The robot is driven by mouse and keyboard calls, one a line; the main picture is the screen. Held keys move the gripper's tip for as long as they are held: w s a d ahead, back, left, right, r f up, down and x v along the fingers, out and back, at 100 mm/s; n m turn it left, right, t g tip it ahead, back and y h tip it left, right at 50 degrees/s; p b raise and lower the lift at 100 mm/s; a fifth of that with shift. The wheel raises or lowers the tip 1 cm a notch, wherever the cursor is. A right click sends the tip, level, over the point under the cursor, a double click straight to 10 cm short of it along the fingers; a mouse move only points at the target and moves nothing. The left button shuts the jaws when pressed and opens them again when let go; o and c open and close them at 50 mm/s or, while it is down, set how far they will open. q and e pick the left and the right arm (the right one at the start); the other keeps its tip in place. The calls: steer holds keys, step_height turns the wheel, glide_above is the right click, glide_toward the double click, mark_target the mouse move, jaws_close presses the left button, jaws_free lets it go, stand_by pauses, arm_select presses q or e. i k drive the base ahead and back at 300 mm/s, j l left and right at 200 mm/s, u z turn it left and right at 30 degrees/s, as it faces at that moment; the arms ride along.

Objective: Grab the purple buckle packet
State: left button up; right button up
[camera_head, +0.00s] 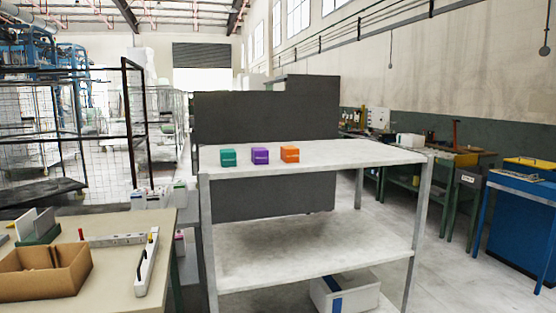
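A small purple box-shaped packet (260,156) sits on the top shelf of a grey metal rack (350,156). It stands in a row between a teal packet (228,158) on its left and an orange packet (290,154) on its right, with small gaps between them. The print on its front is too small to read. Neither of my grippers shows in the head view.
The top shelf is bare right of the packets. The middle shelf (310,255) is empty, and a white box with a blue stripe (345,293) is on the bottom. A table (190,218) with an open cardboard box (45,272) stands left. A blue cabinet (520,225) stands right.

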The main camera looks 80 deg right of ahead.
mark_target(259, 155)
steer(key=z, duration=2.4)
